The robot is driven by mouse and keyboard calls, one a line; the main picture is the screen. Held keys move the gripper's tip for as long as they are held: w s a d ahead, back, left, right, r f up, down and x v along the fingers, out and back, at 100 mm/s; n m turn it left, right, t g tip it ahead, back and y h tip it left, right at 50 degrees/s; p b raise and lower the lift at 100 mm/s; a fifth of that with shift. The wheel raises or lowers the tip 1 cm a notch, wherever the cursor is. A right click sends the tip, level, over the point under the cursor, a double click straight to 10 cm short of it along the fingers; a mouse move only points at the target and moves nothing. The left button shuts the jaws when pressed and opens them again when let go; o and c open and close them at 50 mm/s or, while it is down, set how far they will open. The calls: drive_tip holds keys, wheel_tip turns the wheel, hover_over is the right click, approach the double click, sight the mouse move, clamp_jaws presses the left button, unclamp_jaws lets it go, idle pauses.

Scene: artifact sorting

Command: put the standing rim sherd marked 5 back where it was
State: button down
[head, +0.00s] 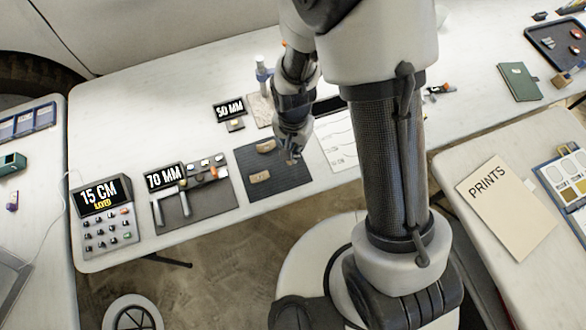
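My gripper (294,153) points down over the right part of a dark ribbed mat (288,180). It is small and partly shadowed, and I cannot see whether its fingers are apart or hold anything. Two tan sherds are on the mat: one (266,146) near the back, just left of my gripper, and one (260,177) near the front left. I cannot read a 5 on either, nor tell for sure which one is the standing rim sherd. My arm hides part of the table behind the mat.
Left of the mat are a grey board (212,200) with small pieces, a caliper-like tool (168,203), a "70 MM" display (165,178) and a "15 CM" keypad unit (105,232). Behind stands a "50 MM" display (229,110). A white drawing sheet (340,150) lies right of the mat.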

sight(293, 173)
wheel_tip(293, 173, down, 12)
drive_tip(key=b, duration=0.3)
drive_tip(key=shift+f, duration=0.1)
drive_tip(key=shift+f+b, duration=0.15)
drive_tip(key=shift+b, duration=0.25)
drive_tip(key=c, duration=1.7)
unclamp_jaws()
wheel_tip(293, 173, up, 13)
drive_tip(key=p, duration=0.4)
drive_tip(key=shift+f+p, duration=0.1)
drive_tip(key=shift+p, duration=0.2)
